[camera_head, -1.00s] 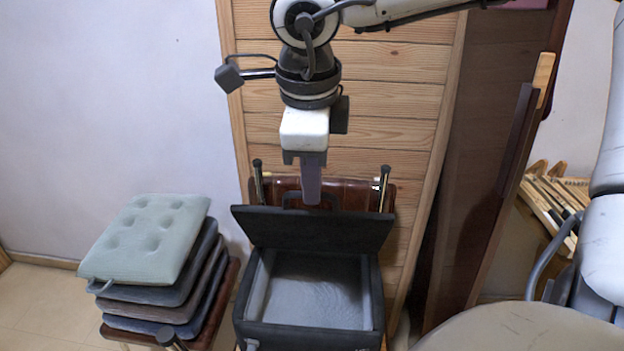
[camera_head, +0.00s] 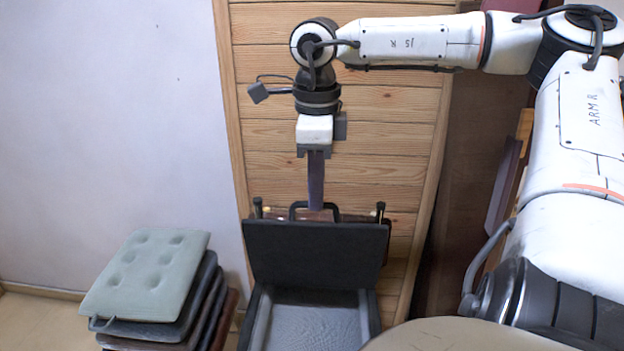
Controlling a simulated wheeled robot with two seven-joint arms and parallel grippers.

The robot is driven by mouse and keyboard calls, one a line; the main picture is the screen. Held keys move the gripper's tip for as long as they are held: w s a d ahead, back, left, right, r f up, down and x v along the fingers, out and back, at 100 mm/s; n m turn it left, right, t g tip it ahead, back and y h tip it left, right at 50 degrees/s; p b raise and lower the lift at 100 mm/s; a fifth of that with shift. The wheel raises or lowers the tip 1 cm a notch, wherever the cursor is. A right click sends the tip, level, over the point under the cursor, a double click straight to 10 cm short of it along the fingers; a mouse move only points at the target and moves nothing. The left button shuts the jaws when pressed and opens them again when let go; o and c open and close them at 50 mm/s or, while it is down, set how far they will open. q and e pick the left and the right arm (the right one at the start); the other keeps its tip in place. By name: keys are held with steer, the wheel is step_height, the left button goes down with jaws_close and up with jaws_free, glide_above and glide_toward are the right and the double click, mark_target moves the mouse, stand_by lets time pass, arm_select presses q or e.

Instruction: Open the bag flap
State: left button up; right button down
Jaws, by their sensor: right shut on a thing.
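The black bag (camera_head: 252,325) is a box-like case with a grey padded inside, at the bottom centre, its front cut off by the picture's edge. Its black flap (camera_head: 315,255) stands up at the back, with the inside face toward me. A black handle (camera_head: 299,207) shows at the flap's top edge. My right gripper (camera_head: 316,203) points straight down at the handle, at the middle of that edge. It is shut on the flap at its handle; the exact contact is hard to see. My left gripper is not in view.
A stack of cushions (camera_head: 148,275) stands left of the bag. A wooden panel wall (camera_head: 390,170) is close behind. A round beige surface (camera_head: 465,336) is at the bottom right. My right arm crosses the upper right.

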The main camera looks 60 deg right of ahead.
steer(key=c, duration=1.8)
jaws_free()
steer(key=shift+c, duration=0.2)
step_height(320, 180, up, 10)
steer(key=shift+s+a+r, duration=0.15)
steer(key=shift+s+a, duration=0.05)
steer(key=shift+a, duration=0.1)
